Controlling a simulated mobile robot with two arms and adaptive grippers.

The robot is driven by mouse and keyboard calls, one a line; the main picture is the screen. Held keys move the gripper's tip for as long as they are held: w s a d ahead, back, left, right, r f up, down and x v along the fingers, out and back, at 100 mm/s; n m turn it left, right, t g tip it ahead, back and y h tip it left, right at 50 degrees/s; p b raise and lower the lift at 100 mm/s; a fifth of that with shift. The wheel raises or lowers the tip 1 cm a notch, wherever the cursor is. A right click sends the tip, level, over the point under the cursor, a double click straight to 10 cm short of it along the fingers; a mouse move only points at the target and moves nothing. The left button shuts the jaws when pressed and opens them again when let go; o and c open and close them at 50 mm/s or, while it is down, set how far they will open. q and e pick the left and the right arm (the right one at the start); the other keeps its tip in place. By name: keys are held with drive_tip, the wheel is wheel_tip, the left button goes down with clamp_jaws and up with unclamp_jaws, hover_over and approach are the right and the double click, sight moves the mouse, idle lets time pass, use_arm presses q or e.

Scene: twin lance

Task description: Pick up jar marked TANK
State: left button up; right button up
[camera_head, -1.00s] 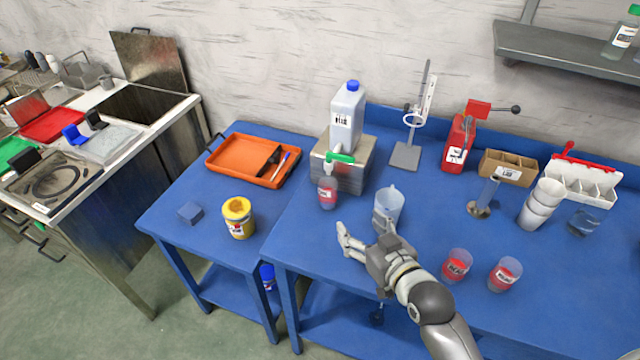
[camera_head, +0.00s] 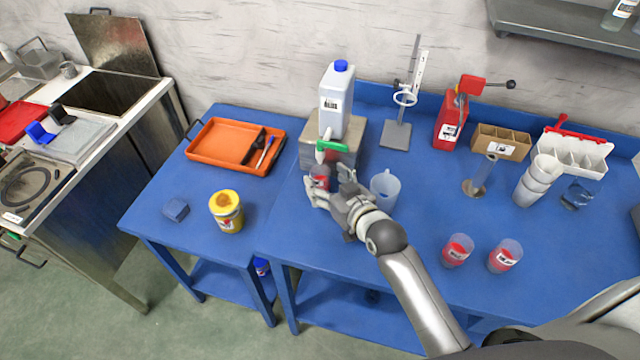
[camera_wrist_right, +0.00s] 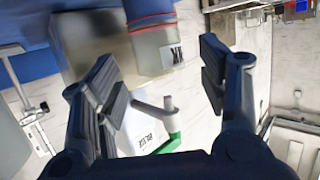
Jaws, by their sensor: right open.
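The jar marked TANK (camera_head: 320,177) stands upright on the blue table under the green tap of a white canister, with red contents. In the right wrist view the jar (camera_wrist_right: 152,42) appears upside down, with part of a label reading "NK". My right gripper (camera_head: 328,184) is open at the jar, its fingers partly hiding it. In the wrist view my right gripper (camera_wrist_right: 160,72) has its fingers on either side of the line to the jar, with gaps visible and nothing gripped. My left gripper is not in view.
The canister (camera_head: 337,100) sits on a grey block (camera_head: 350,142) just behind the jar. A clear beaker (camera_head: 384,190) stands close to the right of my gripper. Two red-filled jars (camera_head: 458,250) stand farther right. A yellow tub (camera_head: 227,211) is on the left table.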

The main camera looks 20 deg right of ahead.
sight(325, 179)
drive_tip(key=x, duration=0.3)
drive_tip(key=shift+w+p, duration=0.1)
drive_tip(key=shift+p, duration=0.25)
drive_tip(key=shift+w+f, duration=0.1)
drive_tip(key=shift+w, duration=0.2)
drive_tip(key=shift+w+a, duration=0.1)
drive_tip(key=shift+w, duration=0.05)
drive_tip(key=shift+c, duration=0.2)
drive_tip(key=c, duration=1)
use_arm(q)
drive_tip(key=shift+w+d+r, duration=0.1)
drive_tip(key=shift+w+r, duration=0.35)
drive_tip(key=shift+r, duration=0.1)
use_arm(e)
drive_tip(key=shift+c, duration=0.4)
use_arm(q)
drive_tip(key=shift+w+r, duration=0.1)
